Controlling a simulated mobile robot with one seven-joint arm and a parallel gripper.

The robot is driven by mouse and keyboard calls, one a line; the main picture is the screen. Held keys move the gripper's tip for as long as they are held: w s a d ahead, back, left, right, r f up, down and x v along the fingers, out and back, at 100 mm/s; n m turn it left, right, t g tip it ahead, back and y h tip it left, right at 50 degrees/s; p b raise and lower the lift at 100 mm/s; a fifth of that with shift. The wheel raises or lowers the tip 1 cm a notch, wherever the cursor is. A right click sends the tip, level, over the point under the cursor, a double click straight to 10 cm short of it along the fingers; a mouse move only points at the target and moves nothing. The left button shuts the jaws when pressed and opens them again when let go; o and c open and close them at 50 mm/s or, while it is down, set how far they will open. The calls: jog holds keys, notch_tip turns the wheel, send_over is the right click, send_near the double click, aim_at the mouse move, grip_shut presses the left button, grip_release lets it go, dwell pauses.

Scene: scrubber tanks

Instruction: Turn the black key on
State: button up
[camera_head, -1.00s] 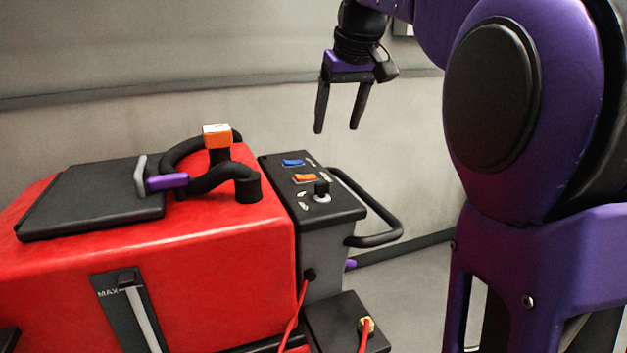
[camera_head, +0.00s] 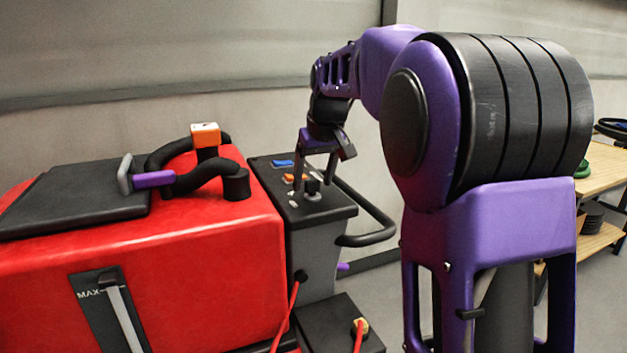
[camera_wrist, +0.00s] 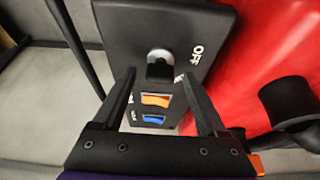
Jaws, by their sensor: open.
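The black key (camera_head: 312,188) stands on a light round switch base near the front right of the black control panel (camera_head: 338,211). In the wrist view the key (camera_wrist: 159,70) sits just beyond the fingertips, roughly centred between them. "OFF" is printed on the panel (camera_wrist: 122,25) to one side of it. My gripper (camera_head: 313,177) is open and points down over the panel, close to the key. It also shows in the wrist view (camera_wrist: 158,75), with nothing between its fingers. I cannot tell from these views whether a finger touches the key.
An orange rocker switch (camera_head: 292,178) and a blue one (camera_head: 283,163) lie behind the key. A black handle bar (camera_head: 375,232) curves along the panel's right side. The red tank (camera_head: 190,255) with a black hose (camera_head: 190,180) is at left. A wooden table (camera_head: 603,170) stands far right.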

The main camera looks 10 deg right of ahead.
grip_shut()
dwell(0.4)
jog(key=shift+m+p, duration=0.35)
jog(key=shift+m, duration=0.05)
jog(key=shift+a+r+m+h+p, duration=0.1)
jog(key=shift+m+h+p, duration=0.3)
jog(key=shift+m, duration=0.2)
jog(key=m+h+p, duration=0.1)
jog(key=m+p, duration=0.1)
jog(key=m, duration=0.1)
jog(key=shift+a, duration=0.1)
jog(key=m+h+p, duration=0.1)
jog(key=m, duration=0.2)
jog(key=m+g+h+p, duration=0.1)
jog(key=m, duration=0.2)
jog(key=shift+w+a+m+g+p, duration=0.1)
jog(key=shift+m+g+p, duration=0.2)
jog(key=shift+m+p, duration=0.1)
